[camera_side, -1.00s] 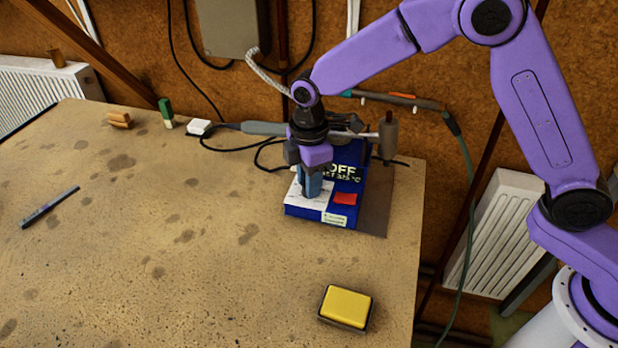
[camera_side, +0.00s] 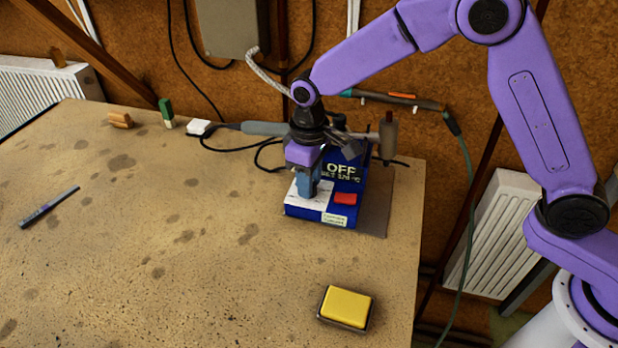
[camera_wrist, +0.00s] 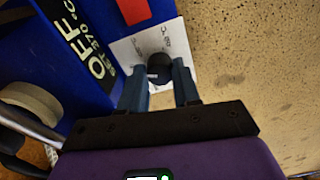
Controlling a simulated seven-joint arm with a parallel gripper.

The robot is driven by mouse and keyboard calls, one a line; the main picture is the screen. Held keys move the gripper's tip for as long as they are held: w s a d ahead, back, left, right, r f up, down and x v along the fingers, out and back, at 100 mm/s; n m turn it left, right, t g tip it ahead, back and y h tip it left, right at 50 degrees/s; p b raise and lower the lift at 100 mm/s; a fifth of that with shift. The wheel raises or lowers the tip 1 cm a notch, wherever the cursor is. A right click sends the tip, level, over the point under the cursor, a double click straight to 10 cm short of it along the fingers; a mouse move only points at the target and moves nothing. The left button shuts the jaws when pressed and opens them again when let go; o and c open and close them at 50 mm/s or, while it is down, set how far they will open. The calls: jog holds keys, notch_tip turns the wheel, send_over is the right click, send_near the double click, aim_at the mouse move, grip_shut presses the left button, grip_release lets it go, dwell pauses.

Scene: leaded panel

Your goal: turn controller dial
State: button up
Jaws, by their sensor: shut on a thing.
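The dial (camera_wrist: 159,65) is a dark round knob on a white scale plate (camera_wrist: 128,50) in the wrist view. My gripper (camera_side: 308,190) points down over the controller's left front. In the wrist view its blue fingers (camera_wrist: 160,84) are closed on the dial, one on each side. In the side view the fingers hide the dial.
A soldering iron (camera_side: 265,128) lies behind the controller, beside a stand (camera_side: 388,137). A yellow sponge in a tray (camera_side: 345,307) is at the front right. The bench middle is clear.

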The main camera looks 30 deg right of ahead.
jog(key=shift+m, duration=0.7)
jog(key=o, duration=1.1)
jog(key=shift+c, duration=0.2)
notch_tip(320, 180, up, 18)
jog(key=shift+f, duration=0.25)
